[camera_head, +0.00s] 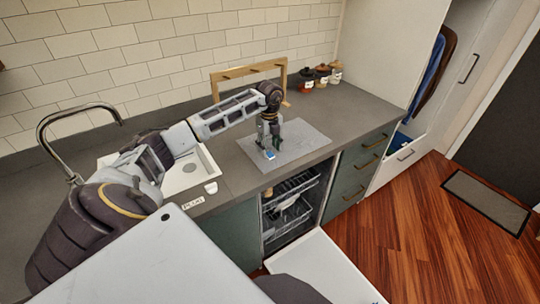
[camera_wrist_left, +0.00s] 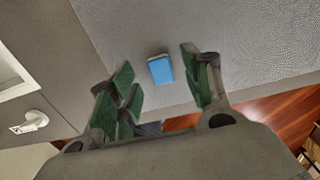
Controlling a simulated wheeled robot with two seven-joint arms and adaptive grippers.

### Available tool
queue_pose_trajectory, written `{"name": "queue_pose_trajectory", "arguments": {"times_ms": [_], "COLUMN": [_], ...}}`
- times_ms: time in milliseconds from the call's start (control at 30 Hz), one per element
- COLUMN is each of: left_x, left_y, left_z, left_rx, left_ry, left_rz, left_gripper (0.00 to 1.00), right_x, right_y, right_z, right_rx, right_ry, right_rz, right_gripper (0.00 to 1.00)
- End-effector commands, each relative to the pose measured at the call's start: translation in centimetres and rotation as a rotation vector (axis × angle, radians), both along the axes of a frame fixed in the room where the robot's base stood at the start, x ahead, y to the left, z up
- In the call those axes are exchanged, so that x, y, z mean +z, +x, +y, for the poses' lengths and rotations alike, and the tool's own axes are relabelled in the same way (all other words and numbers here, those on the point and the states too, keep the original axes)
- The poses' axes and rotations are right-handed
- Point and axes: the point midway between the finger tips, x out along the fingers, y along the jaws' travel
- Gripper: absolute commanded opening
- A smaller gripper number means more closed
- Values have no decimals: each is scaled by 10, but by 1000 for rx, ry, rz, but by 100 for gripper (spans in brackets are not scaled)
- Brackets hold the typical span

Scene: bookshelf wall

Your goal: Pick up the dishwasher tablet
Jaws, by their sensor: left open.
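The dishwasher tablet is a small blue block with a pale edge. It lies on a grey textured mat (camera_head: 302,140) on the counter. In the left wrist view the tablet (camera_wrist_left: 160,69) sits just beyond the fingertips, roughly midway between them. My left gripper (camera_wrist_left: 157,80) is open, with green-padded fingers on either side and nothing held. In the head view the left gripper (camera_head: 266,146) points down over the mat, and the tablet (camera_head: 269,154) shows as a small blue spot at its tips. My right gripper is not in view.
An open dishwasher with racks (camera_head: 290,205) is below the counter, its door (camera_head: 325,270) lowered. A sink (camera_head: 185,172) with a tall faucet (camera_head: 75,130) is to the left. Several jars (camera_head: 321,76) and a wooden frame (camera_head: 247,69) stand at the back. A white plug (camera_wrist_left: 30,121) lies near the sink.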

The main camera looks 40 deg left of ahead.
Motion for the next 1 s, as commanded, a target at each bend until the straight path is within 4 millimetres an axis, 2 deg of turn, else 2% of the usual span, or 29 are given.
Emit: {"name": "queue_pose_trajectory", "arguments": {"times_ms": [233, 400, 733, 1000], "left_x": [-21, -23, -22, -22], "left_y": [-1, -1, 0, 0], "left_z": [0, 0, 0, 0], "left_rx": [1, 0, 0, 0], "left_ry": [0, 1, 0, 0], "left_rz": [1, 0, 0, 0], "left_gripper": [49, 49, 49, 16], "right_x": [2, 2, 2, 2], "right_y": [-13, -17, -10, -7], "right_z": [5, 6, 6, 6], "right_rx": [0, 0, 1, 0], "right_ry": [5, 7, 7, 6], "right_rz": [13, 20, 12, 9], "right_gripper": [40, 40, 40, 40]}}
